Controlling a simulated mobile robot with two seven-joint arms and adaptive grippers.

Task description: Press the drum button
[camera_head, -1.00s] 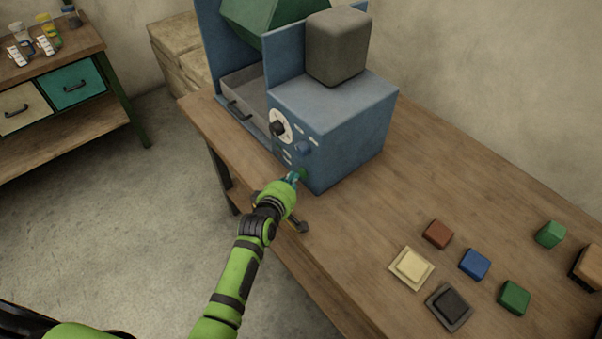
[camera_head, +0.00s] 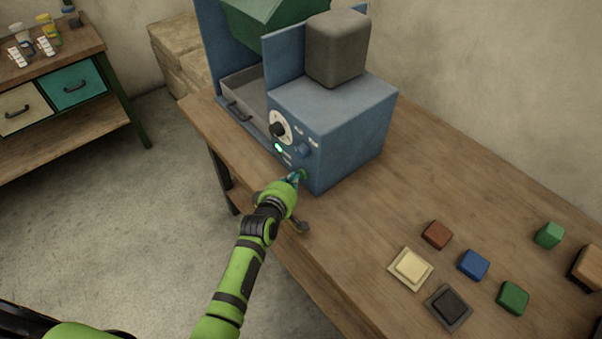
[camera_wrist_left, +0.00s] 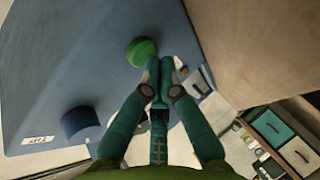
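The blue drum machine (camera_head: 345,125) stands on the wooden table, with a green drum (camera_head: 275,25) at its back left. Its front panel has a dial (camera_head: 279,129), a blue button (camera_head: 304,150), a lit green lamp (camera_head: 279,147) and a green button (camera_head: 302,174) low down. My left gripper (camera_head: 294,177) is at the green button. In the left wrist view, the fingertips of my left gripper (camera_wrist_left: 159,68) are together, right beside the green button (camera_wrist_left: 141,52); I cannot tell whether they touch it. The blue button (camera_wrist_left: 80,124) is at lower left there. My right gripper is out of view.
A grey block (camera_head: 337,48) sits on the machine. A yellow pad (camera_head: 411,267), a dark pad (camera_head: 448,307) and several coloured blocks, such as a red one (camera_head: 437,234), lie on the table at right. A drawer cabinet (camera_head: 70,88) stands at far left.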

